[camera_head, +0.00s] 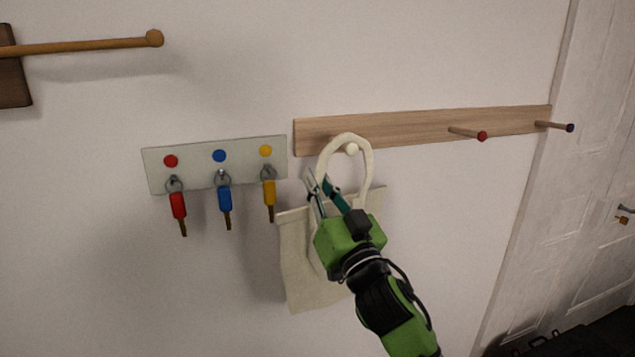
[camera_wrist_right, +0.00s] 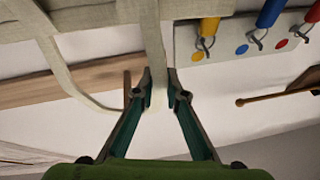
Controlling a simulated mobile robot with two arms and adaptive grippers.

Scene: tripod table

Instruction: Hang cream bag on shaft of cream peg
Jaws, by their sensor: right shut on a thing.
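The cream bag (camera_head: 300,262) hangs flat near the wall, with its looped handle (camera_head: 367,170) standing up above it. My right gripper (camera_head: 318,180) is shut on one strap of the handle, left of the cream peg. In the right wrist view the strap of the bag (camera_wrist_right: 157,60) runs between the fingertips (camera_wrist_right: 157,85). The cream peg's round tip (camera_head: 352,149) shows inside the handle's outline in the head view. A brown shaft (camera_wrist_right: 127,84) shows beside the fingers in the wrist view. Whether the shaft passes through the loop I cannot tell for sure. My left gripper is out of view.
The wooden rail (camera_head: 405,128) also bears a red-tipped peg (camera_head: 482,136) and a dark blue-tipped peg (camera_head: 570,127). A key board (camera_head: 195,160) with red, blue and yellow keys is close left. A wooden rod (camera_head: 90,46) sticks out at upper left. A door (camera_head: 590,190) is at right.

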